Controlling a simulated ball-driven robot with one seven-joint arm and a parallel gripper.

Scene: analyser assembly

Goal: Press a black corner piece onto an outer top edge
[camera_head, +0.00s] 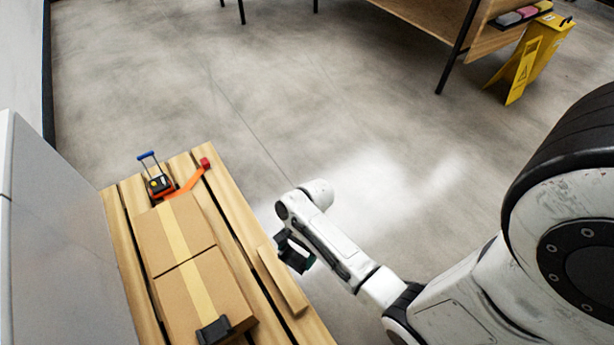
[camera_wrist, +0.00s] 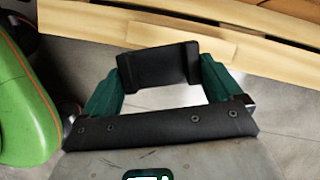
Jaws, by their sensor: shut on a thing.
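My gripper (camera_head: 296,254) is shut on a black corner piece (camera_wrist: 158,67), which sits between the green fingers in the wrist view. It is held in the air beside the right side of the wooden pallet (camera_head: 236,201), apart from the boxes. Two taped cardboard boxes, a far one (camera_head: 150,240) and a near one (camera_head: 233,290), stand side by side on the pallet. Another black corner piece (camera_head: 213,331) sits on the near box's near top edge, at the tape. The underside of the held piece is hidden.
A strapping tool with a blue handle (camera_head: 147,155) and an orange strap (camera_head: 188,184) lie at the pallet's far end. A grey-white panel (camera_head: 50,240) stands close on the left. A table and a yellow floor sign (camera_head: 523,70) are far off; floor between is clear.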

